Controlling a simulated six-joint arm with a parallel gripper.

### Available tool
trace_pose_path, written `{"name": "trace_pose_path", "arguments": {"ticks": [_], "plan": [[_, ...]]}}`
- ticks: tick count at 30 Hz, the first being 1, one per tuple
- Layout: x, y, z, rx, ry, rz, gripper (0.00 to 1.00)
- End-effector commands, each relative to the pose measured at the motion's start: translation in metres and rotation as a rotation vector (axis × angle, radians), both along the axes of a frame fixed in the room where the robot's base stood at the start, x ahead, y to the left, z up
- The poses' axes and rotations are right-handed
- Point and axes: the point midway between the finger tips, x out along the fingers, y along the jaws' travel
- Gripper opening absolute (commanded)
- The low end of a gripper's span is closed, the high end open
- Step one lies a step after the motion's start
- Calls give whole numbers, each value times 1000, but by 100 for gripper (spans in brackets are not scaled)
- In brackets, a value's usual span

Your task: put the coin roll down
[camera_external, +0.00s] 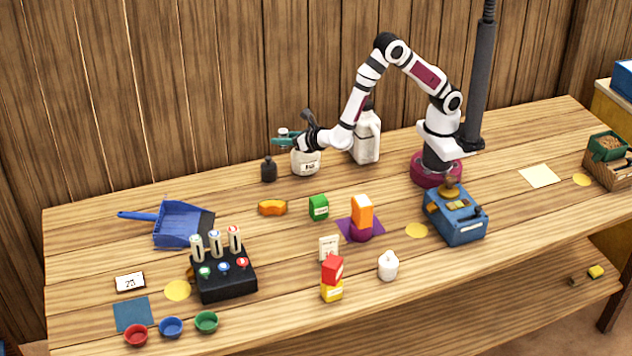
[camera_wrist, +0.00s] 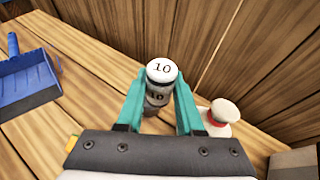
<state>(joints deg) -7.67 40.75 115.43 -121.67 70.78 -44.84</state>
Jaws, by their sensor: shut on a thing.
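The coin roll (camera_wrist: 162,71) is a short upright cylinder with a white end marked 10 and a greyish side. My gripper (camera_wrist: 160,100) has its teal fingers shut on it, one on each side. In the external view, my gripper (camera_external: 288,141) is at the back of the table, in front of the wall. The pale top of the roll (camera_external: 283,131) shows above the fingers there. It is held above table height, near a white jar (camera_external: 306,163). The roll's lower end is hidden.
A small black bottle (camera_external: 268,170) stands left of the jar. A white jug (camera_external: 366,138) is to its right. A blue dustpan (camera_external: 178,222) lies at left, behind a black rack (camera_external: 227,284) with upright pieces. An orange item (camera_external: 272,208) and green box (camera_external: 319,208) lie in front.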

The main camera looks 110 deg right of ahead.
Motion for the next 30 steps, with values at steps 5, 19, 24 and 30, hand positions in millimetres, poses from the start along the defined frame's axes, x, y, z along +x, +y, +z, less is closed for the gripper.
{"name": "trace_pose_path", "arguments": {"ticks": [5,19,24,30], "plan": [[45,-69,10,-1,-2,36,0],[71,-139,-1,1,4,77,0],[71,-139,-24,1,2,76,0],[100,-112,-53,1,1,81,0]]}}
